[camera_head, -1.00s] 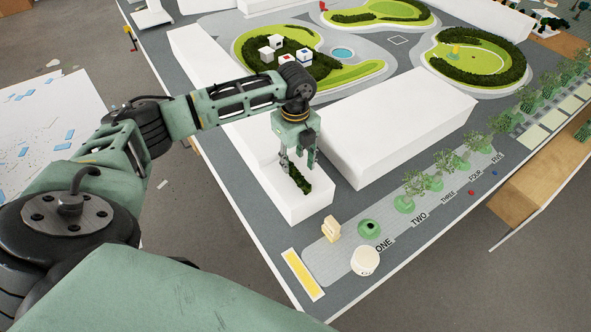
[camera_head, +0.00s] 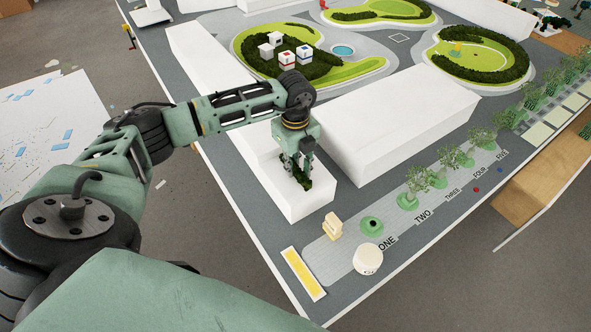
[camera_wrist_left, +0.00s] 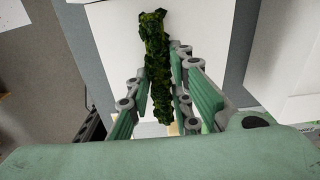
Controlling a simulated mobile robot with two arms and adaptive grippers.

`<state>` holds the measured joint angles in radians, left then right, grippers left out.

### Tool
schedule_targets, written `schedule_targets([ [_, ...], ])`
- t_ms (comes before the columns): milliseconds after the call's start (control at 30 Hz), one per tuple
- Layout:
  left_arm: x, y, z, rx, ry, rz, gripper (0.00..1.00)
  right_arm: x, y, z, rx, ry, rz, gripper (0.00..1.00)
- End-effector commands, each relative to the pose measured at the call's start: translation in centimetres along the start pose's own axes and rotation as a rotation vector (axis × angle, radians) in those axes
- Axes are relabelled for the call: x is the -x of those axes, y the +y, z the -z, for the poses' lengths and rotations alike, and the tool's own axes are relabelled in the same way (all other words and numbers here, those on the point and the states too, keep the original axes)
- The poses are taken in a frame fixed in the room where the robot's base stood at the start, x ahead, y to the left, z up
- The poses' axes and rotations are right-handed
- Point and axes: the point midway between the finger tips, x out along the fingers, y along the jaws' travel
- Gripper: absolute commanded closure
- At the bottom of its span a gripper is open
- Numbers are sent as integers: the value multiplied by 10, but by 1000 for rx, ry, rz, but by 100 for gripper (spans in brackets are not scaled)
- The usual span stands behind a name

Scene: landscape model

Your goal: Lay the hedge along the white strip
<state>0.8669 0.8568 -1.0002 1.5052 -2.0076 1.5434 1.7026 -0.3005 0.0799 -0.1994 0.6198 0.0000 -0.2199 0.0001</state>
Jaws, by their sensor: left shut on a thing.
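The hedge (camera_head: 304,183) is a short dark green bushy strip on top of a long low white block (camera_head: 306,207). My left gripper (camera_head: 299,172) points down at it and is shut on it. In the left wrist view the hedge (camera_wrist_left: 155,50) runs lengthwise between the two fingers of the left gripper (camera_wrist_left: 161,88) and sticks out past them. I cannot tell whether the hedge still touches the block. A yellow panel with a white border (camera_head: 303,273) lies at the table's near corner; no plain white strip stands out clearly. My right gripper is not in view.
A larger white block (camera_head: 400,125) stands right of the gripper. A cream cylinder (camera_head: 368,259), a small cream block (camera_head: 332,227) and a green ring (camera_head: 370,226) stand near the front edge. Small trees (camera_head: 415,180) line the numbered path. Green islands (camera_head: 480,55) lie behind.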

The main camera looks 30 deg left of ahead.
Motion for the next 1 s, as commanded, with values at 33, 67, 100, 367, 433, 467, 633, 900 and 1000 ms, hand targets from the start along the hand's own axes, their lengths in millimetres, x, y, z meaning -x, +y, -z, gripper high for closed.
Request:
schedule_targets([
  [33, 0, 0, 0, 0, 0, 0, 94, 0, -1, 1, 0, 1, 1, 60],
  [67, 0, 0, 0, 0, 0, 0, 97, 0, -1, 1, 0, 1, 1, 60],
  [100, 0, 0, 0, 0, 0, 0, 100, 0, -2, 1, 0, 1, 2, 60],
  [367, 1, 0, 0, 0, 0, 0, 100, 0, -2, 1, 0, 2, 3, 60],
  [433, 2, 0, 0, 0, 0, 0, 100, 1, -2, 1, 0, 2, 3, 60],
  [467, 2, 0, 0, 0, 0, 1, 100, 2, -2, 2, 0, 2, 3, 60],
  [633, 6, 0, 0, 0, 0, 0, 100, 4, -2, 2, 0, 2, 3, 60],
  [900, 11, 0, 0, 0, 0, 0, 100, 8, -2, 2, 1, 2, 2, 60],
  [1000, 13, 0, 0, 0, 0, 0, 100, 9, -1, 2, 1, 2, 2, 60],
])
